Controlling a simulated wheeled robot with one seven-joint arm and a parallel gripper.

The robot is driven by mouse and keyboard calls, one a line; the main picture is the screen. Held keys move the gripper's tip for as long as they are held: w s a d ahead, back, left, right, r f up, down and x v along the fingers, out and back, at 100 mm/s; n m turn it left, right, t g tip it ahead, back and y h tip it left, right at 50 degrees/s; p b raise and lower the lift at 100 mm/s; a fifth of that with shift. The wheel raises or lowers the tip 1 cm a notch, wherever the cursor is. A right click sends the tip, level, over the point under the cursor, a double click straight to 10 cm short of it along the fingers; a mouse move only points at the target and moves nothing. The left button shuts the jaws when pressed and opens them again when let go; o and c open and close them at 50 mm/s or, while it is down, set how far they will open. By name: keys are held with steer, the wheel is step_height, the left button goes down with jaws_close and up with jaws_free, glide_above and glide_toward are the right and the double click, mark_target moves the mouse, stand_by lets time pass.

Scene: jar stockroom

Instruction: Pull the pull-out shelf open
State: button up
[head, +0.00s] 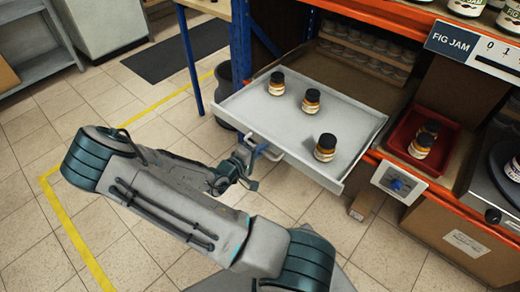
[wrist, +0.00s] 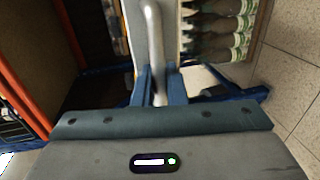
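The pull-out shelf (head: 285,125) is a pale grey tray extending well out of the rack, with three dark-lidded amber jars standing on it. Its light handle (head: 268,153) is on the front face. My gripper (head: 254,154) is at this handle. In the wrist view the handle (wrist: 152,35) runs down between the two blue fingers of my gripper (wrist: 160,82), which sit close against it on both sides. The fingertips are small and partly hidden in the head view.
A red bin (head: 405,152) with dark-lidded jars sits on the rack right of the shelf. A blue post (head: 190,60) stands behind the shelf. A cardboard box (head: 455,240) is below. Tiled floor left of the shelf is open, with yellow tape.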

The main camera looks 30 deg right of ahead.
steer(key=o, duration=0.3)
steer(key=p+v, duration=0.3)
steer(key=v, duration=1.1)
steer(key=shift+w, duration=0.15)
